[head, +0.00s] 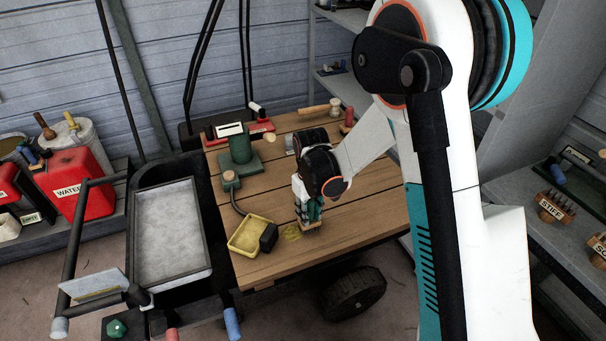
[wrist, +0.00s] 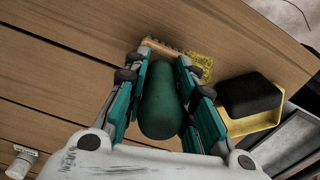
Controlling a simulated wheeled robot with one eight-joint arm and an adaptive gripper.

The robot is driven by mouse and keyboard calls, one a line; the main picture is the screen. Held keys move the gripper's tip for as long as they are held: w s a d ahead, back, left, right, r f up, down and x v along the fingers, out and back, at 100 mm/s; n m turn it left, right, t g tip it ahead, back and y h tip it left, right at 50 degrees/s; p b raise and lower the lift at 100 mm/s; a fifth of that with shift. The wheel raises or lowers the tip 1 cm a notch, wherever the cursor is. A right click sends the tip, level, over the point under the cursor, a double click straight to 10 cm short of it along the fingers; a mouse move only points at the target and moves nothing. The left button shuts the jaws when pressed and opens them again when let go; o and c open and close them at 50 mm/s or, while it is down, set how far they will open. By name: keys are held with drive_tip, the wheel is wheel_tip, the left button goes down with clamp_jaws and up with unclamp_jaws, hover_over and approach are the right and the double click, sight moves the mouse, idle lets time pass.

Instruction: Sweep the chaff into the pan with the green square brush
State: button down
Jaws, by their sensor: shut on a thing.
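My gripper (head: 309,208) is shut on the green brush. In the wrist view the brush's rounded green handle (wrist: 162,100) lies between the teal fingers (wrist: 160,85). Its pale wooden edge and bristles (wrist: 160,46) show beyond the fingertips. The brush is low over the table, right of the chaff; I cannot tell whether the bristles touch the wood. The yellow chaff (head: 292,232) lies in a small patch between brush and pan, and shows in the wrist view (wrist: 201,64) beside the bristles. The yellow pan (head: 243,246) sits at the table's left front edge, with a black block (head: 268,237) at its chaff-side end.
A red tray (head: 246,133) is at the table's back. A black bin with a grey top (head: 172,232) stands left of the table. The wooden table (head: 375,215) is clear at right.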

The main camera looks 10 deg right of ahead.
sight(294, 233)
drive_tip(key=shift+f, duration=0.15)
idle(0.3)
drive_tip(key=shift+a, duration=0.15)
drive_tip(key=shift+s+a, duration=0.1)
drive_tip(key=shift+a, duration=0.1)
drive_tip(key=shift+s+a, duration=0.25)
drive_tip(key=shift+a, duration=1.05)
drive_tip(key=shift+a, duration=0.1)
drive_tip(key=shift+s+a, duration=0.4)
drive_tip(key=shift+a, duration=0.35)
drive_tip(key=shift+d, duration=0.15)
